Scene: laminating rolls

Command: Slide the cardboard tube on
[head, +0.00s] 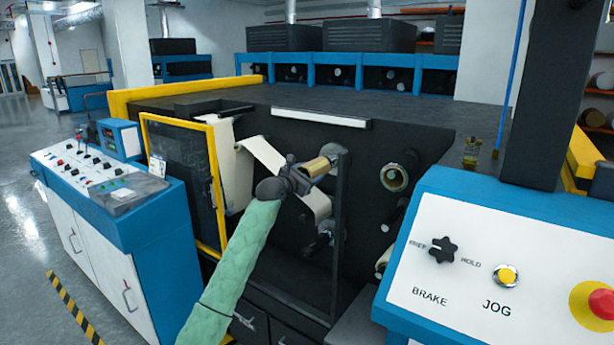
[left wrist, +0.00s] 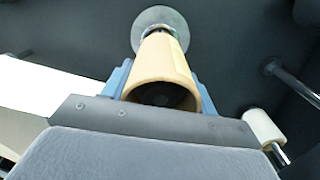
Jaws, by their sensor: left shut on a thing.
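The tan cardboard tube (head: 318,167) is in my left gripper (head: 299,179), in front of the machine's dark face. In the left wrist view the tube (left wrist: 161,68) points away from me, its hollow near end open and dark. My left gripper (left wrist: 160,92) is shut on it, with a blue finger on each side. Beyond the tube's far end is a round grey flange (left wrist: 160,24) with a short shiny piece in front. The tube lines up roughly with it. I cannot tell whether the tube is around the shaft. My right gripper is not in view.
A dark upright post (head: 338,240) stands just right of the tube. Another core (head: 394,178) sits on the machine face further right. White web (head: 262,153) and an open yellow-framed door (head: 182,180) are to the left. A control panel (head: 500,270) fills the near right.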

